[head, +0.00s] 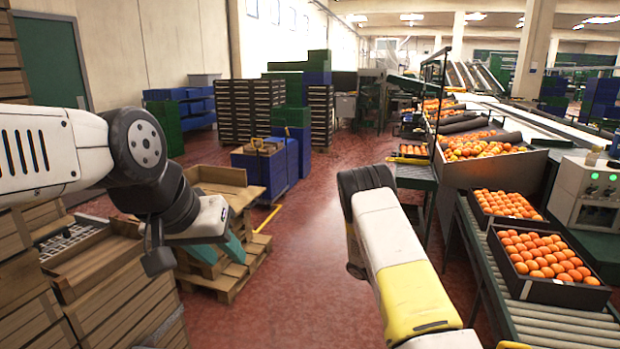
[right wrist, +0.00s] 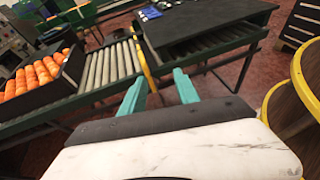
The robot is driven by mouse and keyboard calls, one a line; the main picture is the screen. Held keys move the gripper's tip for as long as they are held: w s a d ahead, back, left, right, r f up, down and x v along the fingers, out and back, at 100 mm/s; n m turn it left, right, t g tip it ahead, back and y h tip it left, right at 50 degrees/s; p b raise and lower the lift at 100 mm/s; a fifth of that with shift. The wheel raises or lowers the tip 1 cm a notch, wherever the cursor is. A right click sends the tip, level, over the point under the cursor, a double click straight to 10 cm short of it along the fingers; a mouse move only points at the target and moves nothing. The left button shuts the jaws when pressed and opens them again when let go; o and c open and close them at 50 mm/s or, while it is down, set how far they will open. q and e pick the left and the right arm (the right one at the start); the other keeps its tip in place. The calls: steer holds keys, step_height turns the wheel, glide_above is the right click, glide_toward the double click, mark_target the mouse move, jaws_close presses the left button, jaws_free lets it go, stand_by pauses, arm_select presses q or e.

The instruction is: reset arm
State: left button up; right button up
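My left arm comes in from the left in the head view, bent over the stacked crates.
Wooden crates (head: 110,285) and a pallet (head: 225,283) stand below my left arm. On the right, black crates of oranges (head: 560,291) sit on a roller conveyor (head: 550,325). The red floor (head: 300,270) between the two sides is clear.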

steer(key=s+a+r+m+t+y, duration=0.3)
steer(key=s+a+r, duration=0.3)
steer(key=r, duration=0.5)
steer(key=s+a+r+m+t+y, duration=0.4)
steer(key=s+a+r+t+y, duration=0.1)
steer(key=r, duration=0.6)
steer(key=s+a+r+m+t+y, duration=0.4)
steer(key=s+a+r+t+y, duration=0.1)
steer(key=a+r, duration=0.4)
step_height(320, 180, up, 2)
steer(key=shift+s+a+r+y, duration=0.25)
steer(key=shift+s+y, duration=0.45)
steer(key=shift+s, duration=0.55)
steer(key=shift+d, duration=0.15)
